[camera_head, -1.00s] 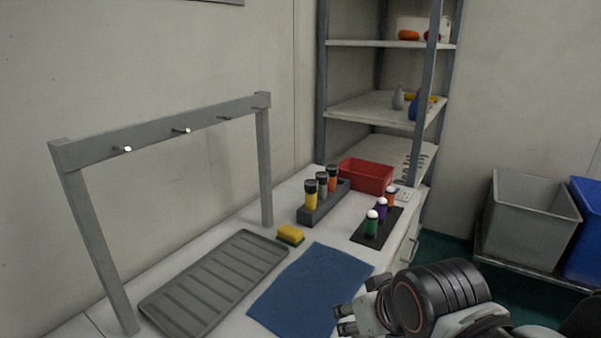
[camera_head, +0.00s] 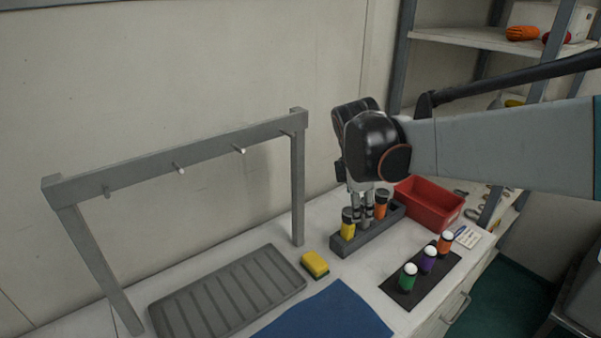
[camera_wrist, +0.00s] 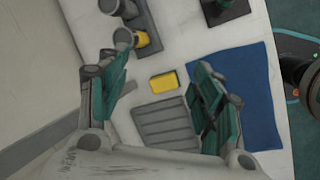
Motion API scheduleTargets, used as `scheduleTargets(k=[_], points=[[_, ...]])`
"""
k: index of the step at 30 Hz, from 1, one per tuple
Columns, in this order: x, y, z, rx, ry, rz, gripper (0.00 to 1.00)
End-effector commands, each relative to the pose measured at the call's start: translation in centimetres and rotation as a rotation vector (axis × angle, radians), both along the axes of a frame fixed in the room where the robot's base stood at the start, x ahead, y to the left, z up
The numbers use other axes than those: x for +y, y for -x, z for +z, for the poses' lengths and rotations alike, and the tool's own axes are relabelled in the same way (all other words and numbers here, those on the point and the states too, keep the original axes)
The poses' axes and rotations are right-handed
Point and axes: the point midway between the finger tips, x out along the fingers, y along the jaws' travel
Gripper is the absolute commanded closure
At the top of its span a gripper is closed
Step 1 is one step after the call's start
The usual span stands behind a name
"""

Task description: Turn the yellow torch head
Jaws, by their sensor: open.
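The yellow torch (camera_head: 348,229) stands upright in the left end of a grey rack (camera_head: 345,249), its dark head on top. In the wrist view the yellow torch (camera_wrist: 141,40) shows beyond the tip of the left finger, not between the fingers. My gripper (camera_head: 362,212) points down over the rack, close to the right of the yellow torch. In the wrist view my gripper (camera_wrist: 163,66) is open with nothing between its fingers. The orange torch (camera_head: 381,206) stands to the right. The torch between them is mostly hidden by my gripper.
A yellow sponge (camera_head: 315,264), a ribbed grey tray (camera_head: 228,296) and a blue cloth (camera_head: 328,315) lie in front. A peg frame (camera_head: 175,160) stands left. A red bin (camera_head: 430,205) is behind; a dark mat (camera_head: 402,287) holds three small bottles at right.

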Motion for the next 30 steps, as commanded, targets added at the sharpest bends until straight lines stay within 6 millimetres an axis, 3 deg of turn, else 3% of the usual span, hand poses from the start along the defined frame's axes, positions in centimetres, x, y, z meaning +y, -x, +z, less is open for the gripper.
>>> scheduleTargets(k=[1, 6, 12, 22, 30], points=[[0.4, -1.8, 0.6, 0.029, 0.037, 0.069, 0.40], [1.4, -5.9, 0.0, 0.136, 0.161, 0.304, 0.40], [2.2, -8.9, -1.2, 0.231, 0.254, 0.497, 0.40], [2.1, -10.2, -3.3, 0.272, 0.288, 0.574, 0.40], [0.6, -11.2, -7.9, 0.269, 0.288, 0.573, 0.40]])
